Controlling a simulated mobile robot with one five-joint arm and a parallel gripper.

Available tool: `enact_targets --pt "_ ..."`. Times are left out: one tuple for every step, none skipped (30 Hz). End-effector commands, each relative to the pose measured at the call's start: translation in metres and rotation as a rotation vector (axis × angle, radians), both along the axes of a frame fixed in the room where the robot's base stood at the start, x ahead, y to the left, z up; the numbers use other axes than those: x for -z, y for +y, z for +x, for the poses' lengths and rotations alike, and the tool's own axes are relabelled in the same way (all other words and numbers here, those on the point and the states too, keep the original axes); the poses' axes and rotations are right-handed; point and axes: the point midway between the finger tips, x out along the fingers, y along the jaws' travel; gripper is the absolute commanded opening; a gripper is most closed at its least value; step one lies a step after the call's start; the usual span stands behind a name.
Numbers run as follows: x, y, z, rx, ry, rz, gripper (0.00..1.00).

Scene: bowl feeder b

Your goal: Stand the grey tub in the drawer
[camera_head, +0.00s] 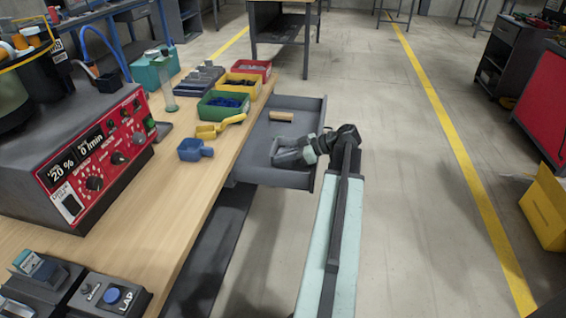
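The grey drawer (258,172) is pulled out from the right side of the wooden bench. The grey tub (289,156) is at the end of my gripper, over the front part of the drawer. It looks tilted; I cannot tell whether it touches the drawer floor. My gripper (303,148) reaches in from the right, over the drawer's outer side. Its fingers blend with the tub and are too small to tell open from shut.
A tan block (282,116) lies in the back of the drawer. A red-fronted feeder (98,155) stands left.

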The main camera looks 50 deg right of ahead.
Motion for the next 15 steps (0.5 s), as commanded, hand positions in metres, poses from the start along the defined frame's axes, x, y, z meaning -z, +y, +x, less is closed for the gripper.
enact_targets --pt "-0.002 0.000 0.000 0.000 -0.001 0.001 0.00" --pt "-0.002 0.000 0.000 0.000 -0.001 0.001 0.00" --pt "-0.001 0.000 0.000 0.000 0.000 0.000 0.00" --pt "0.000 0.000 0.000 0.001 0.000 0.000 0.00" --pt "0.002 0.000 0.000 0.001 0.000 0.000 0.00" --pt "0.003 0.000 0.000 0.001 0.000 0.000 0.00" --pt "0.004 0.000 0.000 0.001 0.000 0.000 0.00" --pt "0.005 0.000 0.000 0.001 0.000 0.000 0.00" --pt "0.006 0.000 0.000 0.001 0.000 0.000 0.00" --pt "0.007 0.000 0.000 0.001 0.000 0.000 0.00" --pt "0.008 -0.001 0.000 0.001 0.000 0.000 0.00" --pt "0.009 -0.001 0.000 0.001 0.000 0.000 0.00" --pt "0.010 -0.001 0.000 0.001 0.000 0.000 0.00" --pt "0.011 -0.001 0.000 0.001 0.000 0.000 0.00" --pt "0.012 -0.001 -0.001 0.001 -0.001 0.000 0.00"
